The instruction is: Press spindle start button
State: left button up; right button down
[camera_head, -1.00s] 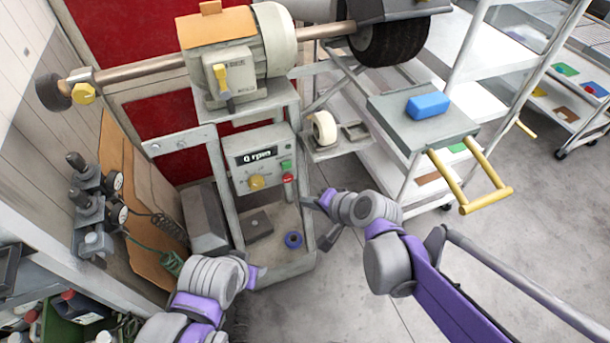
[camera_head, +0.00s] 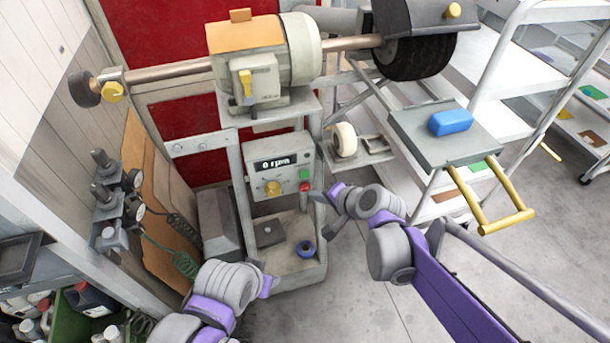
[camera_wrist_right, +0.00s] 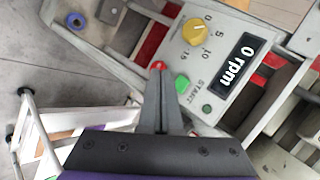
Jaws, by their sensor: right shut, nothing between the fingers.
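The green start button (camera_head: 304,174) is on the right of the grey control panel (camera_head: 262,168), above a red button (camera_head: 305,187). In the right wrist view the green button (camera_wrist_right: 182,85) sits by the word START, with the red button (camera_wrist_right: 158,65) beside it. My right gripper (camera_head: 315,195) is shut and empty, just right of and below the buttons. In the wrist view its closed fingers (camera_wrist_right: 165,92) overlap the panel edge between the buttons; contact cannot be told. My left gripper (camera_head: 266,286) is low, in front of the stand; its fingers are unclear.
The display (camera_head: 275,163) reads 0 rpm, above a yellow dial (camera_head: 273,188). The motor (camera_head: 262,62) and black brush wheel (camera_head: 415,58) are above. A tray with a blue block (camera_head: 450,122) and yellow handle (camera_head: 495,205) stands right.

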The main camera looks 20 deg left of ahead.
aim_at(311, 180)
jog(key=shift+w+a, duration=0.55)
jog(key=shift+w, duration=0.3)
jog(key=shift+w+a, duration=0.55)
jog(key=shift+w, duration=0.25)
dwell(0.8)
jog(key=shift+w+a, duration=0.25)
jog(key=shift+w, duration=0.1)
jog(key=shift+w+a, duration=0.2)
jog(key=shift+w, duration=0.1)
dwell(0.7)
jog(key=shift+s, duration=0.1)
jog(key=shift+s+d, duration=0.45)
jog(key=shift+s, duration=0.15)
jog(key=shift+s+d, duration=0.7)
jog(key=shift+s, duration=0.35)
jog(key=shift+s+d, duration=0.7)
jog(key=shift+s, duration=0.35)
